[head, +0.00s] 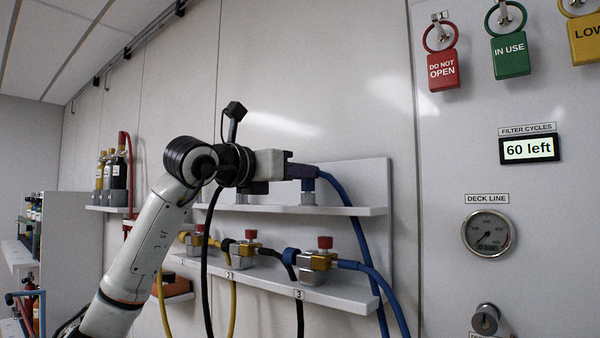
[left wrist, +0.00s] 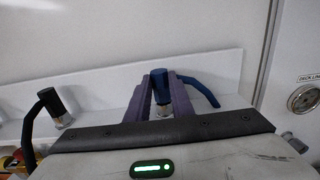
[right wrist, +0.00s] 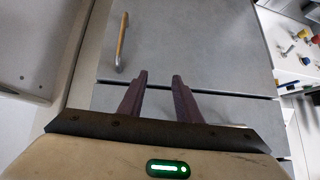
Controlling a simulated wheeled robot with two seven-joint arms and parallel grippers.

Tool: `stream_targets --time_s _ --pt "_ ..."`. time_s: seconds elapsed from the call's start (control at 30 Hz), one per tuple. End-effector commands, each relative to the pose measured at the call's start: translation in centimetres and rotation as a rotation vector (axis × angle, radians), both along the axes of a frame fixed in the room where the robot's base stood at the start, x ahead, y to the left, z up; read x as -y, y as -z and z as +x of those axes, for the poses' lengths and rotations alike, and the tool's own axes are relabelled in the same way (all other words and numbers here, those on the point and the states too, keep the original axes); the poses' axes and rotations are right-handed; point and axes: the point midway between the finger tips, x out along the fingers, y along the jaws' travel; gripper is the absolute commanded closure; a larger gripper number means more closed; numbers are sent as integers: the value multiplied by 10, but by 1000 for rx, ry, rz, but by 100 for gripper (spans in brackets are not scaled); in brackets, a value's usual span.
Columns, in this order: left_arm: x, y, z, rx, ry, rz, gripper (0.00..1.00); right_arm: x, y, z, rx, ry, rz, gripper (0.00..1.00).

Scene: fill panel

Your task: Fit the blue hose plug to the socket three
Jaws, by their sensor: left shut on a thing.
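The blue hose plug (left wrist: 159,84) is between the purple fingers of my left gripper (head: 303,172), shut on it at the upper shelf. The plug appears to sit on a silver post (head: 308,191) on that shelf; whether it is lifted at all I cannot tell. Its blue hose (head: 345,197) bends down to the right. Socket three (head: 315,265) is on the lower shelf behind the label 3, a brass and silver fitting with a red knob and a blue ring on its left. My right gripper (right wrist: 158,77) is open and empty, in front of grey panels.
The upper shelf (head: 365,211) holds a black plug (left wrist: 48,101) left of the blue one. On the lower shelf (head: 345,298), socket two (head: 243,252) and socket one (head: 197,240) stand left of socket three. Another blue hose (head: 370,272) leaves socket three rightward. Black and yellow hoses hang down.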

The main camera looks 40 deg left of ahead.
Motion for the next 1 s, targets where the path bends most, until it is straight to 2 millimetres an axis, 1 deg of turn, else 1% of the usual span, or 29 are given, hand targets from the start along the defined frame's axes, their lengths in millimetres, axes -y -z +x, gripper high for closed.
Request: stream_targets --time_s 0.2,0.23,0.33,0.73,0.83,1.0 --pt "0 5 0 0 0 0 100 0 4 0 0 0 0 69" --pt "0 4 0 0 0 0 74 0 3 0 0 0 0 69" --pt "0 4 0 0 0 0 58 0 3 0 0 0 0 69" --pt "0 5 0 -1 0 0 58 0 2 0 -3 -2 0 69" --pt "1 5 -17 2 -2 1 58 -2 -2 4 11 -3 5 69" --pt "5 6 -53 2 -2 3 58 -2 3 4 13 -3 7 69"
